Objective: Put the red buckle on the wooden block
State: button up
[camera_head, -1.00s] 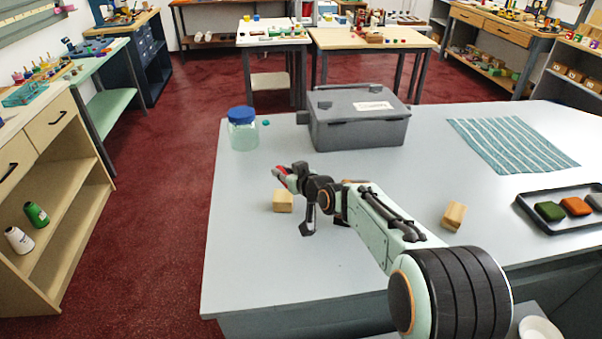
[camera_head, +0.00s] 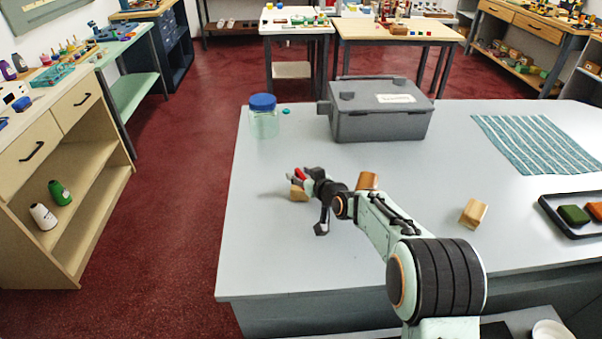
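The red buckle (camera_head: 300,173) shows as a small red patch between the fingers of my gripper (camera_head: 297,178). The gripper appears shut on it; the fingers hide part of the buckle. A pale wooden block (camera_head: 299,195) sits on the counter just below the gripper tips, its upper part partly covered by the gripper. Whether the buckle touches the block cannot be told from this view. Another wooden block (camera_head: 474,212) lies on the counter to the right of my arm.
A brown object (camera_head: 367,181) shows partly behind my arm. A blue-lidded jar (camera_head: 263,117) and a grey case (camera_head: 384,122) stand at the back. A striped cloth (camera_head: 535,144) and a dark tray (camera_head: 549,208) with coloured pieces lie right. The counter's front left is clear.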

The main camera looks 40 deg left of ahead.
jog(key=shift+r, duration=0.1)
jog(key=shift+s+d+r, duration=0.1)
jog(key=shift+d+r, duration=0.1)
jog(key=shift+d, duration=0.05)
jog(key=s+d+r+m+h, duration=0.2)
jog(key=s+d, duration=0.1)
jog(key=d, duration=0.7)
jog(key=s+d+r+m+g+h, duration=0.1)
jog(key=s+d+h, duration=0.2)
jog(key=d, duration=0.7)
jog(key=s+d+r+m+h, duration=0.2)
jog(key=s+d, duration=0.1)
jog(key=d, duration=0.8)
jog(key=s+d+f+m+g+h, duration=0.2)
jog(key=s+d+m+g+h, duration=0.2)
jog(key=s+d, duration=1.1)
jog(key=s+m, duration=0.3)
jog(key=shift+s+g+h, duration=0.25)
jog(key=shift+g+h, duration=0.05)
jog(key=shift+h, duration=0.1)
